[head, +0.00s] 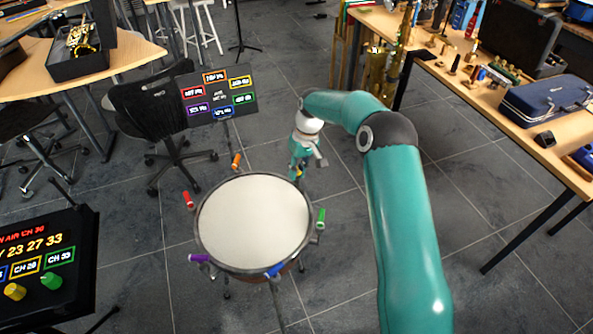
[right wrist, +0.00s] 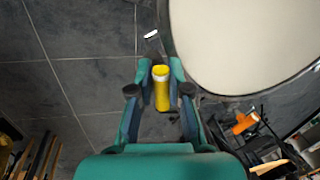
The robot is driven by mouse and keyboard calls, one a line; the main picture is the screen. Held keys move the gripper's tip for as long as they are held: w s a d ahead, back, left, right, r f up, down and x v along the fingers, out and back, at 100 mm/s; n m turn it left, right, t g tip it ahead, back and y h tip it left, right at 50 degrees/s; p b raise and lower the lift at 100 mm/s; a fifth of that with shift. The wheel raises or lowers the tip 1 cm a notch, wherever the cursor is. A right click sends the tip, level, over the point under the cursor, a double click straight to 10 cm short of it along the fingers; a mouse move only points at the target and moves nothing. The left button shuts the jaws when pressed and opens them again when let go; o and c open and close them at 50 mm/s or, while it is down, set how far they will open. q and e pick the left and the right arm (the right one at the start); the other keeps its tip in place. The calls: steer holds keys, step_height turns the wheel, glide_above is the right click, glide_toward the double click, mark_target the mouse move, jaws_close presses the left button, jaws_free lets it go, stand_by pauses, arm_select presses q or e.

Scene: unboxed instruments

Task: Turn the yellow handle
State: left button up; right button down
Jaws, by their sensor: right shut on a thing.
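A drum with a pale round head (head: 253,222) stands on the floor, with coloured handles around its rim. The yellow handle (right wrist: 161,90) shows in the right wrist view, between the fingers of my right gripper (right wrist: 160,72), beside the drum rim. My right gripper is shut on it. In the head view my right gripper (head: 299,169) is at the drum's far right edge and mostly hides the yellow handle. The red (head: 188,200), orange (head: 236,160), green (head: 320,219), blue (head: 275,270) and purple (head: 199,258) handles are clear of the gripper. My left gripper is not in view.
A dark panel with coloured labels (head: 218,95) stands behind the drum, by a black chair (head: 150,105). A black console (head: 45,265) is at the lower left. A wooden table (head: 480,95) with instruments and cases is at the right. Bare tiled floor surrounds the drum.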

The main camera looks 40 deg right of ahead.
steer(key=shift+w+r, duration=0.15)
stand_by(0.4)
steer(key=c, duration=1.1)
jaws_free()
step_height(320, 180, up, 12)
steer(key=d, duration=0.2)
steer(key=shift+d+f, duration=0.15)
steer(key=shift+f, duration=0.1)
